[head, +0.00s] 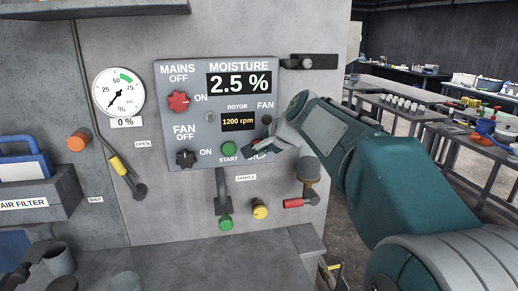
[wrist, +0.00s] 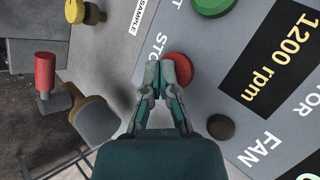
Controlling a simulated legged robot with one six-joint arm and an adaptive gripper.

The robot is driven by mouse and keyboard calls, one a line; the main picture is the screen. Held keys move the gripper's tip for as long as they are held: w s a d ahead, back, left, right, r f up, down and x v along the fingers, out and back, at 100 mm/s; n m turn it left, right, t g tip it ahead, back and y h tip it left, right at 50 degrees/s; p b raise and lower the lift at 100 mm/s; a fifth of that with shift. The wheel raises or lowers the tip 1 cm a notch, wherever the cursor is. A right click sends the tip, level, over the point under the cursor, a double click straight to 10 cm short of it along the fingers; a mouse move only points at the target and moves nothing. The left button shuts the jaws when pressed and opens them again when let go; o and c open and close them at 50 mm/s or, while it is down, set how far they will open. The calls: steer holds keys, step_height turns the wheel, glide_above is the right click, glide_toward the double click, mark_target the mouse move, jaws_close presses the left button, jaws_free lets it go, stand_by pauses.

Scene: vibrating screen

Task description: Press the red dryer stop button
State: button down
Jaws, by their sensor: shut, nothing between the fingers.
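The red stop button (wrist: 180,66) shows in the wrist view on the grey control panel (wrist: 220,110), beside the word STOP. My gripper (wrist: 162,68) is shut and empty, with its fingertips over the left edge of the red button. Whether the tips touch it I cannot tell.
The red-handled valve (head: 300,202) and yellow knob (head: 260,209) are below the panel. The display reads 2.5 %, the rotor 1200 rpm. Tables (head: 400,110) stand at the right.

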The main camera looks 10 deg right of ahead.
steer(key=shift+w, duration=0.2)
steer(key=shift+s, duration=0.1)
stand_by(0.4)
steer(key=shift+s, duration=0.85)
steer(key=s, duration=0.5)
steer(key=shift+a, duration=0.1)
stand_by(0.4)
steer(key=s+f+n+g+h, duration=0.1)
steer(key=s+f+n, duration=0.2)
steer(key=s+f, duration=0.2)
steer(key=s+f+n+g+h, duration=0.1)
steer(key=s+f+n, duration=0.3)
steer(key=s, duration=0.8)
steer(key=s+a+f+n+g+h, duration=0.1)
steer(key=s+f+n, duration=0.3)
steer(key=s, duration=0.5)
step_height(320, 180, down, 2)
steer(key=shift+f+g+h, duration=0.25)
steer(key=shift+g+h, duration=0.05)
